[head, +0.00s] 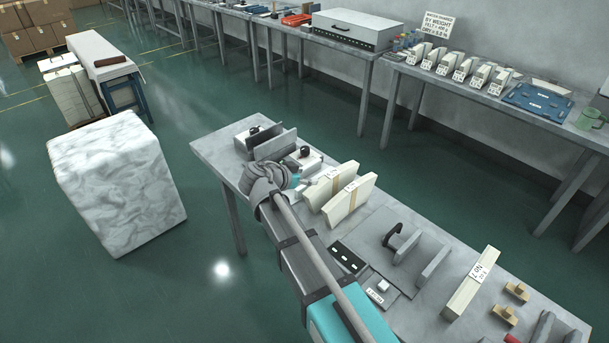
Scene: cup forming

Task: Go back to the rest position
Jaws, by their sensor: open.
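My arm reaches from the bottom of the head view over the near workbench (222,150). Its grey wrist and my gripper (290,168) are over the left part of the bench. The gripper is open; its fingertips are small and partly hidden by the wrist. I see nothing held in it. Two upright dark grey plates (268,138) stand just beyond it, by a white block with a black knob (305,152). Two cream slab moulds (345,197) stand to its right, apart from it.
Farther right on the bench are a grey fixture with a black handle (415,258), a cream labelled bar (470,285) and small brass-coloured pieces (516,292). A wrapped white block (117,185) stands on the floor at left. A long bench (480,92) runs along the wall; green floor lies between.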

